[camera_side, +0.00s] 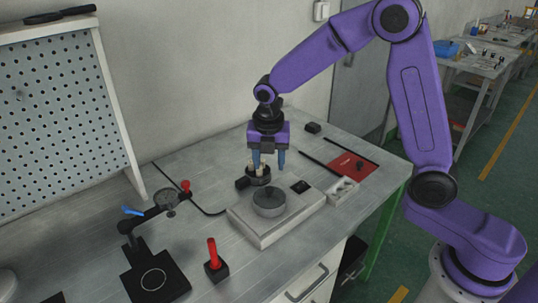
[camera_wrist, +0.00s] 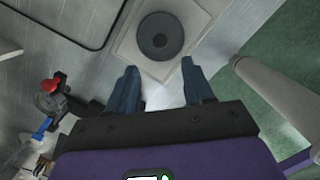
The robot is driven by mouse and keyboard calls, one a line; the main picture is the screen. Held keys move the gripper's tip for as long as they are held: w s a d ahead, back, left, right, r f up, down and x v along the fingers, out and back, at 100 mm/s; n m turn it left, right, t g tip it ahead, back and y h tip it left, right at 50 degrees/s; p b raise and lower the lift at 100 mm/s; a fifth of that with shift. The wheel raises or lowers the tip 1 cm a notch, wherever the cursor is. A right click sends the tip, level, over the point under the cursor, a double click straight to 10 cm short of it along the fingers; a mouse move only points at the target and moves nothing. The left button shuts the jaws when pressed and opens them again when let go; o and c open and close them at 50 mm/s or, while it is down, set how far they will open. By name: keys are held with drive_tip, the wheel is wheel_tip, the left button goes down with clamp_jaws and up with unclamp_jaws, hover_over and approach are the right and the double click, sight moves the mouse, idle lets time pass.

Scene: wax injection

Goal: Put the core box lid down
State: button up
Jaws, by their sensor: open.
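A round grey metal piece (camera_side: 269,202), which I take to be the core box with its lid, sits flat on a pale raised block (camera_side: 250,232). In the wrist view it is a dark disc (camera_wrist: 160,36) with a darker centre; I cannot tell the lid from the box. My gripper (camera_side: 268,166) points down, above and behind this piece in the side view. Its blue fingers (camera_wrist: 159,68) are spread with nothing between them, apart from the disc. The disc lies beyond the fingertips in the wrist view.
A dark round holder (camera_side: 258,178) with pale pegs stands behind the block, close to my fingers in the side view. A stand with a red knob (camera_side: 185,185) is left, a red-handled tool (camera_side: 212,252) in front. A red mat (camera_side: 353,166) lies right.

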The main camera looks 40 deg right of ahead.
drive_tip(key=shift+s+a+r, duration=0.1)
drive_tip(key=shift+r, duration=0.7)
drive_tip(key=shift+s, duration=0.1)
drive_tip(key=s+d+r+m, duration=0.1)
drive_tip(key=s+m, duration=0.6)
drive_tip(key=s, duration=0.8)
drive_tip(key=s+d+r+m+g+y, duration=0.1)
drive_tip(key=s+d+m, duration=0.3)
drive_tip(key=s, duration=1.2)
drive_tip(key=r+m, duration=0.1)
drive_tip(key=m, duration=0.2)
drive_tip(key=shift+y, duration=0.3)
